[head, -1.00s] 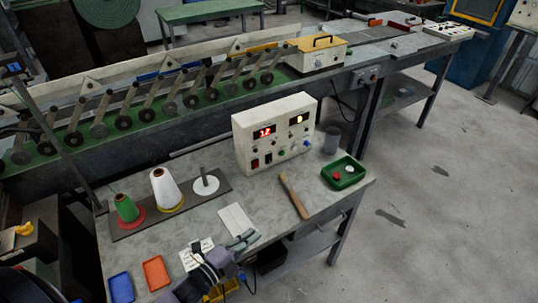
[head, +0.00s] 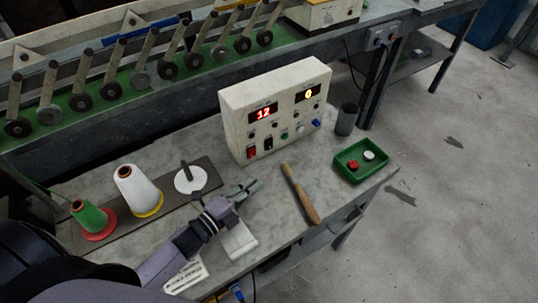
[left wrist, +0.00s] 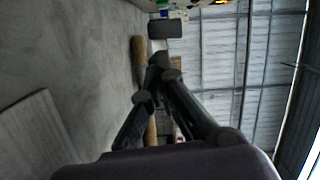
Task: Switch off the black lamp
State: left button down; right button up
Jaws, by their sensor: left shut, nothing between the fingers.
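No lamp that I can clearly call black shows. A cream control box (head: 235,118) stands on the grey table, with a lit red display (head: 263,113) and a lit yellow display (head: 308,94). Low on its front are a red rocker switch (head: 251,152) and a black rocker switch (head: 268,144), among small knobs and buttons; their positions are too small to read. My left gripper (head: 254,187) is shut and empty above the table, in front of the box and apart from it. Its closed fingers (left wrist: 160,65) also show in the left wrist view. My right gripper is not in view.
A wooden-handled tool (head: 301,193) lies right of my gripper. A green tray (head: 345,172) with a red and a white piece and a grey cup (head: 345,119) stand further right. Green (head: 88,215) and white (head: 138,188) thread cones stand left. A pale pad (head: 240,243) lies below my gripper.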

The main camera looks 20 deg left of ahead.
aim_at(269, 144)
pick_arm(q)
jog(key=shift+s+d+r, duration=0.1)
jog(key=b+x, duration=0.2)
jog(key=x, duration=0.8)
jog(key=shift+w+b, duration=0.25)
jog(key=shift+b, duration=0.15)
jog(key=shift+w+a+f+b, duration=0.15)
jog(key=shift+w+a, duration=0.15)
jog(key=shift+a, duration=0.3)
jog(key=shift+w+a+f+b, duration=0.15)
jog(key=shift+w+a, duration=0.2)
jog(key=shift+a, duration=0.2)
jog(key=shift+w+a, duration=0.35)
jog(key=shift+a, duration=0.2)
jog(key=shift+r, duration=0.1)
